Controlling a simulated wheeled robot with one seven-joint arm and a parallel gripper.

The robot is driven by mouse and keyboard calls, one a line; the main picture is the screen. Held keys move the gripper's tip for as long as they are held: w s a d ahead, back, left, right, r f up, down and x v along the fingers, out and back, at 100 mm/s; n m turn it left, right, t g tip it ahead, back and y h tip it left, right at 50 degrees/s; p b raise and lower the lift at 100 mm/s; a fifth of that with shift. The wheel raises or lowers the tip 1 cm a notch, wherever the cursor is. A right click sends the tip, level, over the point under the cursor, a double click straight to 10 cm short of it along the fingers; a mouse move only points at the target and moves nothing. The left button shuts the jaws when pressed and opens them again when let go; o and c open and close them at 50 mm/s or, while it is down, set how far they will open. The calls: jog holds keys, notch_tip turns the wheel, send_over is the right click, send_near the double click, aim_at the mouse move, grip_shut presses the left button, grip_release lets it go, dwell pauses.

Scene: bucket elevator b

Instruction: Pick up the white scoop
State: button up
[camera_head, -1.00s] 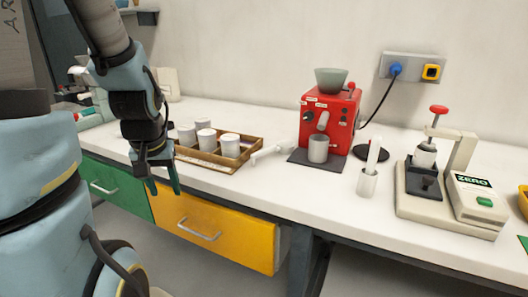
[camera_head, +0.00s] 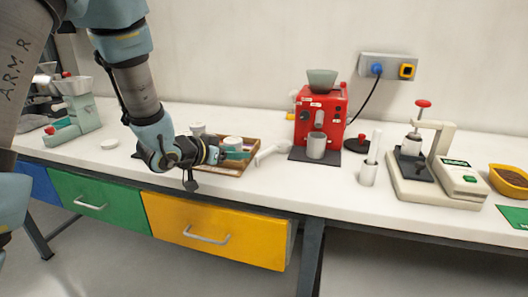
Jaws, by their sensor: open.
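A white piece with a slim handle (camera_head: 268,152) lies on the worktop between the wooden tray and the red coffee machine. I cannot tell for certain which of these is the scoop. My gripper (camera_head: 238,154) is open, pointing right over the wooden tray, left of and apart from the lying white piece. Its near parts partly hide the tray and its cups.
The wooden tray (camera_head: 236,171) holds several white cups. The red coffee machine (camera_head: 322,110) stands on a dark mat with a grey cup (camera_head: 316,146). A scale and press (camera_head: 437,175) and a yellow container (camera_head: 509,181) are at right. The front worktop strip is clear.

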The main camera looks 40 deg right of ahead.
jog(key=shift+s+d, duration=0.15)
jog(key=shift+d, duration=0.4)
jog(key=p, duration=0.1)
send_near(265, 151)
jog(key=x, duration=0.3)
jog(key=shift+w+f, duration=0.25)
jog(key=shift+f, duration=0.05)
jog(key=shift+r+p+x, duration=0.15)
jog(key=shift+p+x, duration=0.55)
jog(key=shift+x, duration=0.65)
jog(key=shift+r+p+x, duration=0.1)
jog(key=shift+p+x, duration=0.55)
jog(key=shift+x, duration=0.75)
jog(key=shift+s+d, duration=0.1)
jog(key=shift+d, duration=0.05)
grip_shut()
